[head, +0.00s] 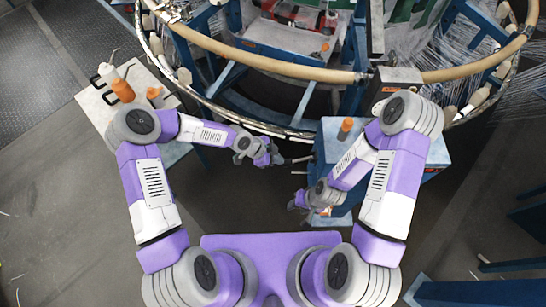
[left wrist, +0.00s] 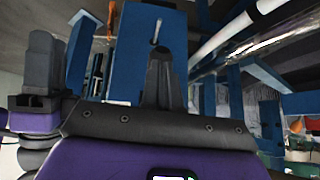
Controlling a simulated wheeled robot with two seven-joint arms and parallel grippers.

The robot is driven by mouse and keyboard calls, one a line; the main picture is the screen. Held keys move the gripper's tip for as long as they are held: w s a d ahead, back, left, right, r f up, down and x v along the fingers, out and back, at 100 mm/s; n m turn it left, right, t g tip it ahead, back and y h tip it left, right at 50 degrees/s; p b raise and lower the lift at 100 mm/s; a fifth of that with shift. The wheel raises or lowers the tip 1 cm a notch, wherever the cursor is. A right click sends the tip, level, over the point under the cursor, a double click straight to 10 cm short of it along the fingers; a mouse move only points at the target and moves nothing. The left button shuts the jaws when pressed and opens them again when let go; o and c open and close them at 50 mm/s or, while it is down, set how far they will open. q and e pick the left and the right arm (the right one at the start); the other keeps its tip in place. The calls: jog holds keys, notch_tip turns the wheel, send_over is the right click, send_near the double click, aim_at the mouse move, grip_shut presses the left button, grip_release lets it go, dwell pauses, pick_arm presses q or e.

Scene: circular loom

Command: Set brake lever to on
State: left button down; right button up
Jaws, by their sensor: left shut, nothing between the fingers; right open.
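A thin grey lever (head: 301,159) sticks out to the left from the blue cabinet (head: 432,157) under the loom ring. I take it for the brake lever; no on or off mark is readable. My left gripper (head: 277,157) is shut and empty, its tip at or very near the lever's free end; I cannot tell if they touch. In the left wrist view the shut fingers (left wrist: 162,70) point at a blue panel (left wrist: 128,50) with a pale rod (left wrist: 157,32) just beyond the tips. My right gripper (head: 296,203) is open and empty, low beside the cabinet's lower left side.
The loom's tan ring (head: 270,62) curves across the top. A pale side table (head: 100,108) with orange-capped bottles (head: 123,90) stands at the left. An orange object (head: 346,124) sits on the cabinet top near my right arm. The floor between my arms is clear.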

pick_arm(q)
jog(key=shift+f+b, duration=0.45)
jog(key=shift+f, duration=0.15)
jog(key=s+a+r+p, duration=0.1)
jog(key=a+r+p, duration=0.3)
jog(key=a+r, duration=0.3)
jog(key=a, duration=0.4)
jog(key=shift+r, duration=0.4)
dwell(0.3)
